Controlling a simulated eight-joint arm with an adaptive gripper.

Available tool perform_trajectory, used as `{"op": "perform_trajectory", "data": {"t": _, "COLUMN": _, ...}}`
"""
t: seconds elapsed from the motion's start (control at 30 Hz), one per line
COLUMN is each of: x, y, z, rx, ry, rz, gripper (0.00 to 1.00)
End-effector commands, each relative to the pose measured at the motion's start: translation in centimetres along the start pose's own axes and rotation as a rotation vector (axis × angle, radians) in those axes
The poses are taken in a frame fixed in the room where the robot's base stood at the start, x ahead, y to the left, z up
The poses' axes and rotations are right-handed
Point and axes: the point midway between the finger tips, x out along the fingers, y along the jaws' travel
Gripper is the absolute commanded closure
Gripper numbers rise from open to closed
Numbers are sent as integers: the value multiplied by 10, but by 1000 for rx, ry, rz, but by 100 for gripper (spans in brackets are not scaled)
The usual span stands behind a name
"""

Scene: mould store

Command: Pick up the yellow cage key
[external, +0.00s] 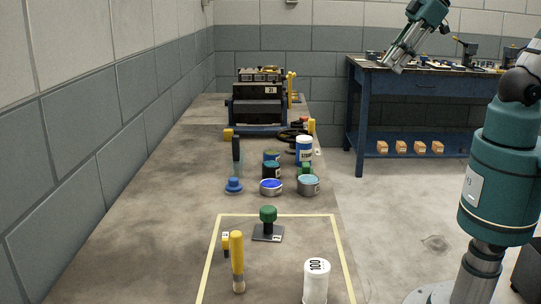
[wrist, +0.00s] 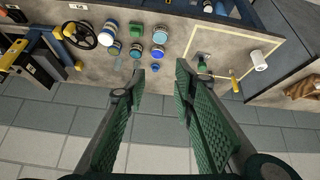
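A yellow rod-like handle, apparently the cage key (external: 237,258), stands upright on the bench inside the yellow tape outline in the external view. Beside it, slightly behind and left, is a small yellow piece with a dark-marked label (external: 226,244). In the wrist view the yellow handle (wrist: 234,82) is small, to the right of my fingers. My gripper (wrist: 160,77) is open and empty, with its green pads spread wide. It is high above the scene and well apart from the key.
A green-knobbed stamp-like piece (external: 268,224) stands behind the key, and a white cylinder labelled 100 (external: 316,281) stands to its right. Cans and jars, including a blue-and-white can (external: 304,150), fill the middle bench. A black mould machine (external: 258,105) stands farther back. The left front bench is clear.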

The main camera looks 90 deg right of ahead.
Motion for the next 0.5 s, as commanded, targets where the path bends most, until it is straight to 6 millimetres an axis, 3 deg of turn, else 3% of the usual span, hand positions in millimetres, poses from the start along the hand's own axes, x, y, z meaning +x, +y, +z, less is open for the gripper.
{"op": "perform_trajectory", "data": {"t": 0.5, "x": 23, "y": -18, "z": -82, "rx": -215, "ry": -85, "rz": -27, "gripper": 73}}
